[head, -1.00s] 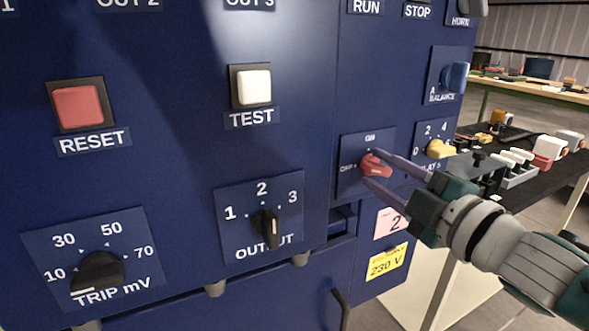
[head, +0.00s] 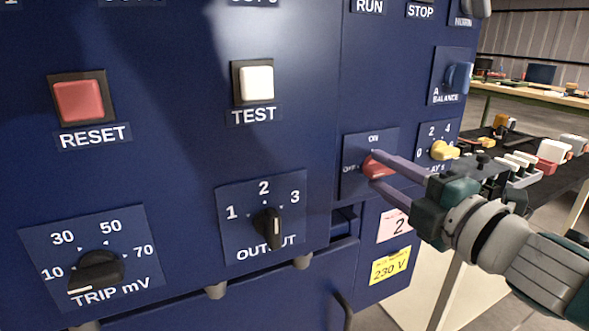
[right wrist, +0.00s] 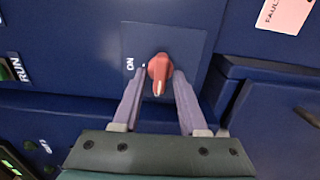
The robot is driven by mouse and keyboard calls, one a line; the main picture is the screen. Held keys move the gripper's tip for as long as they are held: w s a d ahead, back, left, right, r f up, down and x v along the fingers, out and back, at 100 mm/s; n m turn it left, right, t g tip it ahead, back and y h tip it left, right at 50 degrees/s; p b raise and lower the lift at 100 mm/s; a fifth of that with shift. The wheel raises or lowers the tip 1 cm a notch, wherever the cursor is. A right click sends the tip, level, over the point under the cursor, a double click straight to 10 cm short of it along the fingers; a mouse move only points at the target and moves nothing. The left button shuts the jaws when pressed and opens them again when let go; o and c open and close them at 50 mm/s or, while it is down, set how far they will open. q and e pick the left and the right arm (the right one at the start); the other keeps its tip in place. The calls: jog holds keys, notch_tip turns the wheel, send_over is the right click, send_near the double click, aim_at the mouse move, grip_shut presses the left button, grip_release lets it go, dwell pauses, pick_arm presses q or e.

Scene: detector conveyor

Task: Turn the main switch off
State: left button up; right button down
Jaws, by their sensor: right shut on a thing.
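The main switch is a red rotary knob (head: 374,168) on a blue plate marked ON at the top and OFF at the left. My right gripper (head: 371,167) reaches in from the right, its two purple-grey fingers shut on the knob from above and below. In the right wrist view the red knob (right wrist: 159,68) sits between the fingers (right wrist: 159,88). Its pale mark is at the lower end there, while the ON label is to the left. The fingers partly hide the knob in the head view, so its pointer is hard to read there. My left gripper is not in view.
A yellow delay knob (head: 444,151) and a blue balance knob (head: 459,77) are close above and right of the switch. The black output knob (head: 267,229) is to the left. A drawer-like recess (head: 343,222) lies below. A bench with parts stands at the right.

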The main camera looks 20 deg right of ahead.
jog(key=c, duration=0.8)
grip_release()
jog(key=shift+s, duration=0.1)
jog(key=s, duration=0.9)
jog(key=shift+s+d, duration=0.35)
jog(key=shift+s, duration=0.05)
